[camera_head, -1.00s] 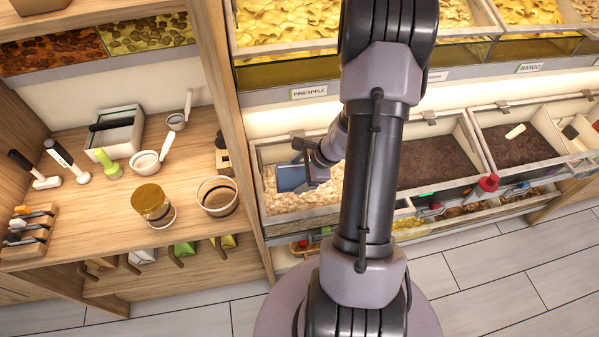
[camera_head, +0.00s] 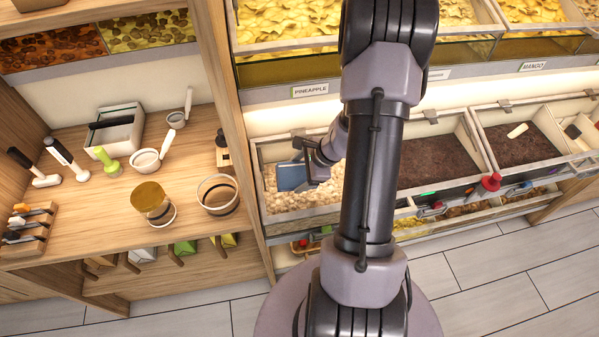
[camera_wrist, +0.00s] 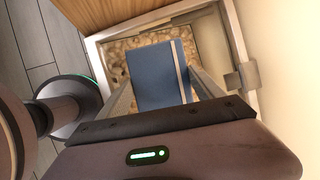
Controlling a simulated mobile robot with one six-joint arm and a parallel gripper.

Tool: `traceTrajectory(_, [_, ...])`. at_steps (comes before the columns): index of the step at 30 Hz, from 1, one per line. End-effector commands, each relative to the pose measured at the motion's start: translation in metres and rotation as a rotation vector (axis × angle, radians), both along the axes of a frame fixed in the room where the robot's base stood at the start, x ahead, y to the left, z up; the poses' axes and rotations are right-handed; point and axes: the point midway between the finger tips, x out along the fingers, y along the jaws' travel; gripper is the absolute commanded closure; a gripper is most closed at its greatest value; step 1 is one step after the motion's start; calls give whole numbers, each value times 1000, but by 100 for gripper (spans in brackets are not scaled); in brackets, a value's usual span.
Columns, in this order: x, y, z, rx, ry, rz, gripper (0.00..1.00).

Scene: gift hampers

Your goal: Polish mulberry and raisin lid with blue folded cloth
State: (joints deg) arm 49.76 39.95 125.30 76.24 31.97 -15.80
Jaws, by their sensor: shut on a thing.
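I cannot read any mulberry or raisin label. My arm hides part of the bin's right side.
Bins with dark contents (camera_head: 435,165) stand to the right. A red-knobbed item (camera_head: 489,183) is at their front. A wooden shelf (camera_head: 90,215) on the left carries jars, scoops and brushes. The wooden divider (camera_head: 228,110) stands close left of the bin. Tiled floor (camera_head: 500,270) is clear at right.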

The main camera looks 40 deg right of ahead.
Motion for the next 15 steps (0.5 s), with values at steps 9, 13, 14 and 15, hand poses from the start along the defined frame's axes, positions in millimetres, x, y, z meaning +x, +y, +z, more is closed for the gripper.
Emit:
traceTrajectory(9, [2, -1, -7, 0, 0, 1, 56])
traceTrajectory(13, [3, -2, -9, 0, 0, 1, 56])
traceTrajectory(14, [3, -2, -10, 0, 0, 1, 56])
traceTrajectory(15, [3, -2, -11, 0, 0, 1, 56])
